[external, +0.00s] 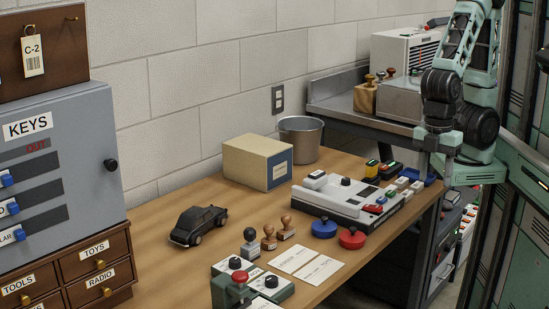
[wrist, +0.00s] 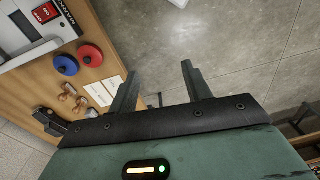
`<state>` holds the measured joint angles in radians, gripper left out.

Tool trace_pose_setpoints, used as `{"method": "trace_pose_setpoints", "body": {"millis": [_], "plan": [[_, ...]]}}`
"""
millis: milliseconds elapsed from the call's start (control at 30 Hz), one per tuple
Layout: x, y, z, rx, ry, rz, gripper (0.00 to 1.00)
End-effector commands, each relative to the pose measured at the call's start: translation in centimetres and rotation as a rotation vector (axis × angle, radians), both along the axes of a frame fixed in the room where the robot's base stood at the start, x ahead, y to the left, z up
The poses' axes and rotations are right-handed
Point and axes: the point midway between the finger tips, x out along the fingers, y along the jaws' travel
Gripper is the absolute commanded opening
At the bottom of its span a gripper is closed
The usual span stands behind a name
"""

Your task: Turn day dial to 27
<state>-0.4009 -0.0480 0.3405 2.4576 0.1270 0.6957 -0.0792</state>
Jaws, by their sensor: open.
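My gripper (external: 435,168) hangs over the table's right edge at the back, fingers down. In the wrist view my gripper (wrist: 160,70) has its two fingers apart with nothing between them. A black knob (external: 346,181) stands on the white-grey machine (external: 325,204) on the table. Two more black knobs, one on the left block (external: 235,263) and one on the right block (external: 271,281), sit at the table's front. I cannot tell which knob is the day dial. No number 27 is readable. My gripper is apart from all the knobs.
A red pad (external: 352,238) and a blue pad (external: 323,228) lie before the machine. Wooden-handled stamps (external: 286,229), paper cards (external: 306,262), a toy car (external: 198,226), a box (external: 257,162) and a metal bucket (external: 300,138) share the table. Green lockers (external: 515,220) stand at right.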

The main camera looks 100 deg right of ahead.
Motion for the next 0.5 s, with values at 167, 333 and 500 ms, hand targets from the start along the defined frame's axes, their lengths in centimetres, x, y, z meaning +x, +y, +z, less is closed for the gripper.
{"method": "trace_pose_setpoints", "body": {"millis": [167, 333, 500], "plan": [[8.8, 4.4, 1.2, 0.050, 0.018, 0.150, 0.49], [18.2, 6.7, 1.2, 0.069, 0.010, 0.314, 0.49], [27.0, 7.4, 0.1, 0.052, -0.012, 0.485, 0.49]]}}
